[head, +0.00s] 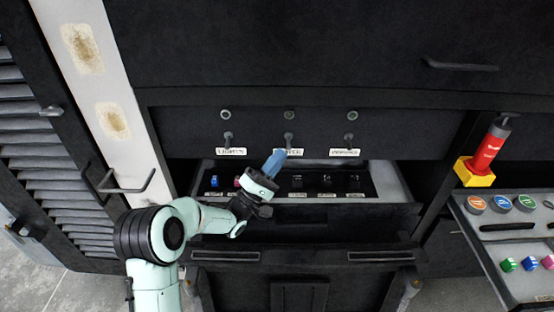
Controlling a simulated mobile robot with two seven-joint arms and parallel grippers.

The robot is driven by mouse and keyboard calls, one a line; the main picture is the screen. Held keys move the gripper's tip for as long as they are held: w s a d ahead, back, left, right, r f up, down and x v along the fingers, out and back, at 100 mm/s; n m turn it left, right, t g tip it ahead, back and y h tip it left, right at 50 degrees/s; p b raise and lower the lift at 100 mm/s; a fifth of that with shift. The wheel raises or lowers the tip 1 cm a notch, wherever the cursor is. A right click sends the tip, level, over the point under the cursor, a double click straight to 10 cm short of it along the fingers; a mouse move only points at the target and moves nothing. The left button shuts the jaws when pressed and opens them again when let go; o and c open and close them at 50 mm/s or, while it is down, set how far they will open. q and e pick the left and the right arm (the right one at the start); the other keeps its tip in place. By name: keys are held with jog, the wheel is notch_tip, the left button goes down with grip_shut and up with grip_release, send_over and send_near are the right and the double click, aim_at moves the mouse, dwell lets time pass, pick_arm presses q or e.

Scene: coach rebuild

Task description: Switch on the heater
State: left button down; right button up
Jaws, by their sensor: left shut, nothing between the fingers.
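The dark panel carries three toggle switches in a row, each with a white label below it. The middle switch (289,137) has a label (296,153) that is partly hidden by my gripper; only its last letters show and they fit "HEATER". A small round lamp or button (289,115) sits above this switch and looks dark. My left gripper (274,160) is shut and empty, its blue fingers pointing up just below the middle switch, at the label. I cannot tell whether the fingertips touch the panel. My right gripper is not in view.
The "LIGHTS" switch (227,137) is on the left and another switch (349,138) on the right. Below, an open drawer (392,180) holds several small coloured items. A red and yellow device (486,152) and a tray of coloured pieces (500,255) are at the right.

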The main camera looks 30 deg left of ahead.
pick_arm(q)
jog(key=shift+s+d+r+n+g+y, duration=0.15)
jog(key=shift+r+n+y, duration=0.1)
jog(key=shift+n+y, duration=0.4)
jog(key=shift+s+r+n+g+y, duration=0.15)
jog(key=shift+r+n+y, duration=0.1)
jog(key=shift+n+y, duration=0.35)
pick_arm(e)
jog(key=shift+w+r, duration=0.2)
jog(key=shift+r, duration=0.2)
pick_arm(q)
jog(key=n+y, duration=0.1)
jog(key=r+n+g+y+p, duration=0.1)
jog(key=r+n+g+y, duration=0.1)
jog(key=n, duration=0.1)
jog(key=shift+s+d+r+p, duration=0.2)
jog(key=shift+s+d+p, duration=0.1)
jog(key=shift+p, duration=0.1)
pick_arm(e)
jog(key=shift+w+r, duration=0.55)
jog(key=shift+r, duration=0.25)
pick_arm(q)
jog(key=shift+r, duration=0.4)
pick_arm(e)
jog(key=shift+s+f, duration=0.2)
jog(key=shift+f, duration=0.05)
pick_arm(q)
jog(key=shift+f, duration=0.15)
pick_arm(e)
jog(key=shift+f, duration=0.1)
